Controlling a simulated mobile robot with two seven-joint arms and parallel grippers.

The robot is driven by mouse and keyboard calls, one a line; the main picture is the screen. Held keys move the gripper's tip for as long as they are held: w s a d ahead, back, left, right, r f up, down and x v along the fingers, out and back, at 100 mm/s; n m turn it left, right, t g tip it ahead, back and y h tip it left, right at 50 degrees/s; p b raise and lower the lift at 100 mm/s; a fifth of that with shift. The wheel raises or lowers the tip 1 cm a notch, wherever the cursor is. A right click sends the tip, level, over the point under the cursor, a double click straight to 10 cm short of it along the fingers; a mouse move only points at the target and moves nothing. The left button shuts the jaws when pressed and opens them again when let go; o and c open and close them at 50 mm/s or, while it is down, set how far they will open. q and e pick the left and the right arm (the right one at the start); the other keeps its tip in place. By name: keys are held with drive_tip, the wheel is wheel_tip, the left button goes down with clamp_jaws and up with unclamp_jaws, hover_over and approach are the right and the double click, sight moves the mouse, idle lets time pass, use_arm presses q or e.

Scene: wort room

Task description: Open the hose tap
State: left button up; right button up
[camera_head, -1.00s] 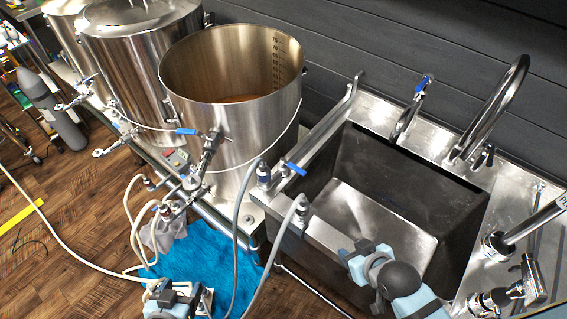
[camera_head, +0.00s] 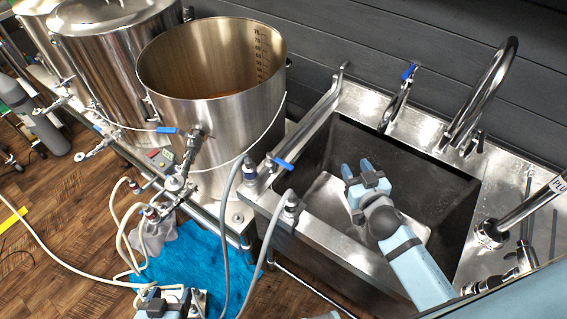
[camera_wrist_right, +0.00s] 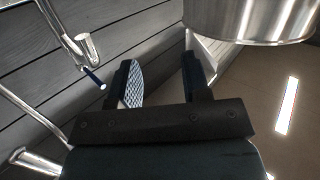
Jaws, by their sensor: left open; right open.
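Two blue-levered taps show in the head view, and I cannot tell which is the hose tap: one stands at the sink's back edge (camera_head: 408,73), the other is a valve at the sink's left corner (camera_head: 284,163) by a grey hose. My right gripper (camera_head: 363,172) is open and empty above the sink basin, apart from both. In the right wrist view its two fingers (camera_wrist_right: 160,85) are spread, with a blue-tipped lever (camera_wrist_right: 92,78) to their left.
A large steel kettle (camera_head: 212,90) stands left of the sink (camera_head: 320,232). A tall curved faucet (camera_head: 485,90) rises at the sink's back right. Hoses (camera_head: 262,250) hang at the sink's front left. A blue mat (camera_head: 190,255) lies on the wooden floor.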

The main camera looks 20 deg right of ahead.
drive_tip(key=w+a+f+n+t+y, duration=0.1)
drive_tip(key=w+a+f+n+y, duration=0.1)
drive_tip(key=a+n+y, duration=0.3)
drive_tip(key=n+g+y, duration=0.3)
drive_tip(key=y, duration=0.4)
approach(275, 159)
drive_tip(key=x, duration=0.7)
drive_tip(key=shift+w+f+p, duration=0.15)
drive_tip(key=shift+w+p, duration=0.1)
drive_tip(key=shift+p, duration=0.15)
drive_tip(key=shift+c, duration=0.4)
clamp_jaws()
